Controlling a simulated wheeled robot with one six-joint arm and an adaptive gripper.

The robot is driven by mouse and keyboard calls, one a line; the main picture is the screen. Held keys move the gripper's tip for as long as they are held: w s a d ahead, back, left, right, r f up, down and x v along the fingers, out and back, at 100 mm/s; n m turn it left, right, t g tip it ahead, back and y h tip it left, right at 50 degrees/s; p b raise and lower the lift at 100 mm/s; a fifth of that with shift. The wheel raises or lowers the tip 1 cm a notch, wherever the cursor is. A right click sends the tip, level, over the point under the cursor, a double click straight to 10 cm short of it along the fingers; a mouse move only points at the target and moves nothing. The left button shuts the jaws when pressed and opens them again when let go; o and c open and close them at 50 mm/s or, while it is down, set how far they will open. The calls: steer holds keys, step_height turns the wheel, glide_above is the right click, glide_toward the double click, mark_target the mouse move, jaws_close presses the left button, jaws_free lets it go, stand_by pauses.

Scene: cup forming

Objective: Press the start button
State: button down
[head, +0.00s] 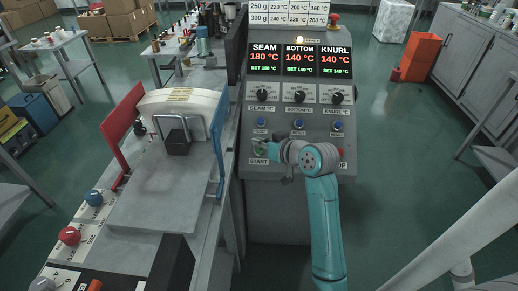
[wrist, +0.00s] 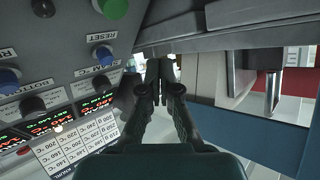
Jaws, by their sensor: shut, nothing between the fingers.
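The control panel (head: 300,115) stands in the middle of the head view. The green start button (head: 259,151) is at its lower left, above the START label, and is partly covered by my gripper. My gripper (head: 264,143) is in front of the panel's lower left. In the wrist view my gripper (wrist: 161,68) has its black fingers together with nothing between them. The fingertips are apart from the button in that view; I cannot tell how far.
A forming machine (head: 180,125) with a red side panel (head: 122,130) and a blue one (head: 218,130) stands left of the panel. Blue reset buttons (head: 299,125) and black knobs (head: 299,97) sit above the start button. A red button (head: 341,153) is at the lower right.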

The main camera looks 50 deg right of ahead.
steer(key=shift+w+d+f, duration=0.4)
steer(key=shift+d+f, duration=0.05)
steer(key=shift+f, duration=0.4)
steer(key=shift+w+d+f, duration=0.35)
steer(key=shift+d+f, duration=0.1)
steer(key=shift+f, duration=0.35)
steer(key=shift+w+d+f, duration=0.4)
steer(key=shift+d+f, duration=0.05)
steer(key=shift+f, duration=0.4)
steer(key=shift+d+f, duration=0.1)
steer(key=shift+w+d+f, duration=0.1)
steer(key=shift+w+f, duration=0.05)
steer(key=shift+f, duration=0.05)
steer(key=shift+w+d+f, duration=0.2)
steer(key=shift+f, duration=0.2)
stand_by(0.8)
steer(key=shift+s+a+r, duration=0.2)
steer(key=shift+r, duration=0.2)
steer(key=shift+s+a+r, duration=0.2)
steer(key=shift+r, duration=0.15)
steer(key=shift+s+a+r, duration=0.3)
steer(key=shift+a+r, duration=0.05)
steer(key=shift+r, duration=0.3)
steer(key=shift+s+a+r, duration=0.35)
steer(key=shift+a+r, duration=0.05)
steer(key=shift+r, duration=0.3)
steer(key=shift+s+a+r, duration=0.3)
steer(key=shift+a+r, duration=0.05)
steer(key=shift+r, duration=0.3)
